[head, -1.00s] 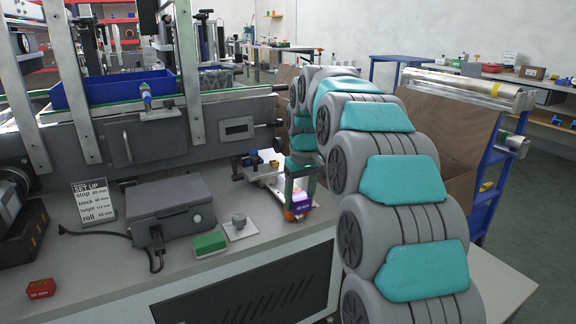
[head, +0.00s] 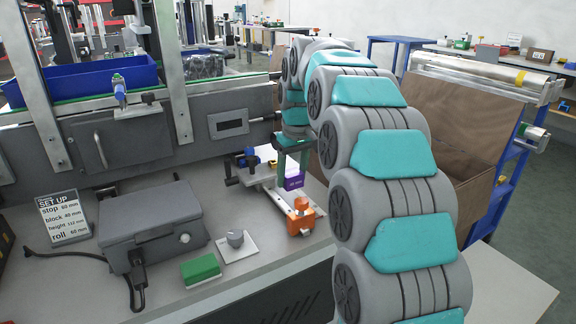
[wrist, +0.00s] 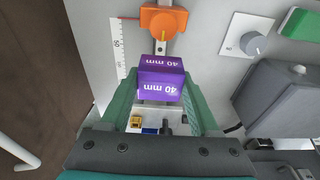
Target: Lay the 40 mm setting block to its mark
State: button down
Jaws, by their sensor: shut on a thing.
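The purple setting block, marked 40 mm (head: 294,181), is held between the green fingers of my gripper (head: 292,164). In the wrist view the block (wrist: 161,68) shows two labelled faces, with my gripper (wrist: 160,95) shut on it. The block is over or beside the metal rail, behind the orange stop (head: 301,216) in the head view; whether it touches the rail is unclear. The orange stop (wrist: 163,22) also shows just beyond the block in the wrist view. A white scale (wrist: 118,65) runs along the rail. I cannot make out a mark for the block.
A set-up card (head: 63,216) reads stop 60 mm, block 40 mm. A grey box (head: 150,225), a green block (head: 201,270) and a knob on a white plate (head: 237,246) stand left of the rail. The machine (head: 120,145) rises behind. Bench between knob and rail is clear.

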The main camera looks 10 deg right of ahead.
jog(key=shift+w, duration=0.15)
dwell(0.3)
jog(key=shift+f+b, duration=0.5)
jog(key=shift+f, duration=0.75)
jog(key=shift+f+b, duration=0.9)
jog(key=shift+f, duration=1.85)
jog(key=shift+s+f, duration=0.25)
jog(key=shift+f, duration=0.3)
jog(key=shift+s+d, duration=0.15)
jog(key=shift+s, duration=0.1)
jog(key=shift+c, duration=0.2)
grip_release()
